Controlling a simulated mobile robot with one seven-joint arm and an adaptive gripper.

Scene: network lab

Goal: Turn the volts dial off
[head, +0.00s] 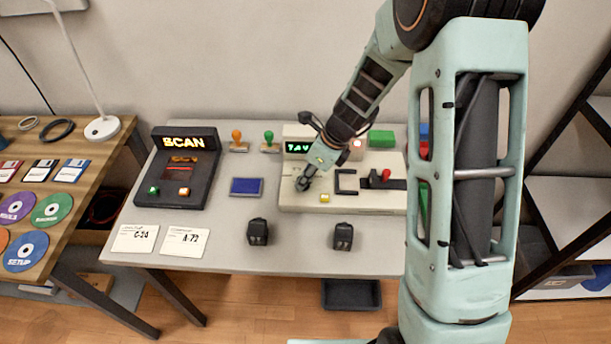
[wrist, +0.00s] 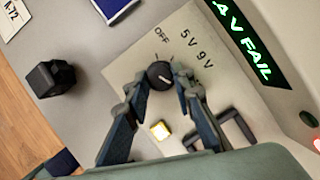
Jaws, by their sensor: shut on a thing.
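The volts dial (wrist: 158,71) is a small round black knob on the beige tester panel (wrist: 150,30). OFF, 5V and 9V are printed beside it in the wrist view. My gripper (wrist: 161,77) has its two fingers on opposite sides of the dial and is shut on it. In the head view, my gripper (head: 303,183) is down at the left part of the tester (head: 340,205) and mostly hides the dial. I cannot clearly tell which mark the dial points at.
A yellow button (wrist: 160,130) and a dark bracket (wrist: 222,133) are close to my fingers. A red-knobbed lever (head: 386,176) is on the tester's right. Black blocks (head: 258,231) (head: 343,236) stand in front. A dark SCAN unit (head: 178,180) and blue pad (head: 246,187) are left.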

